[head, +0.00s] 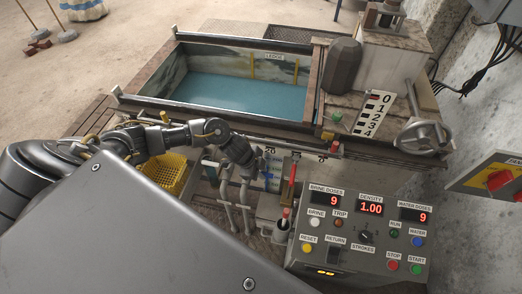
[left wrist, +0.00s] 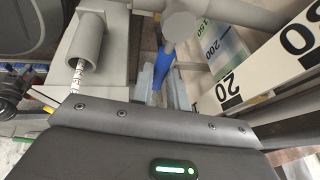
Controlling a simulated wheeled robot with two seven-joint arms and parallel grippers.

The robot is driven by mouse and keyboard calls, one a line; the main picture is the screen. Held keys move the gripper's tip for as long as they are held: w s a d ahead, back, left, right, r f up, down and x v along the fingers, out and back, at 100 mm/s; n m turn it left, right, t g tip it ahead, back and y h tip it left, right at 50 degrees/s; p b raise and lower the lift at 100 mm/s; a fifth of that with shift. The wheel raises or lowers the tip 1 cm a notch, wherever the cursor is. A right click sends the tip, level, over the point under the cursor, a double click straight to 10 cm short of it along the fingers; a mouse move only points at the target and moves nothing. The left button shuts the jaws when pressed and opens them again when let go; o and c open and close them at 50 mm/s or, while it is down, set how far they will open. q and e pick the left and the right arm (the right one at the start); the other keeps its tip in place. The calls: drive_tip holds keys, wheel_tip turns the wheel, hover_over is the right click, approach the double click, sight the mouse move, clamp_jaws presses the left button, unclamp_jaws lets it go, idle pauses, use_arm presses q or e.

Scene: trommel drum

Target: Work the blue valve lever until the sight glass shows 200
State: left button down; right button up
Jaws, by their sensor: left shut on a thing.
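In the left wrist view the blue valve lever (left wrist: 162,68) stands between the two fingers of my left gripper (left wrist: 162,90), which is shut on it. My left gripper (head: 246,160) also shows in the head view, above the pale pipes, and hides the lever there. The sight glass scale (left wrist: 214,50) with marks 150 and 200 is just right of the lever in the left wrist view. It shows small in the head view (head: 273,170), right of my gripper. Its liquid level is too unclear to read. My right gripper is not in view.
A control panel (head: 360,238) reads brine doses 9, density 1.00, water doses 9. A red-handled lever (head: 292,178) stands close to my gripper's right. A yellow basket (head: 172,174) is at its left. A tank of blue water (head: 235,92) lies behind a rail.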

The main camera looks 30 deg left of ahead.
use_arm(q)
drive_tip(key=c, duration=1.4)
unclamp_jaws()
drive_tip(key=shift+o, duration=0.2)
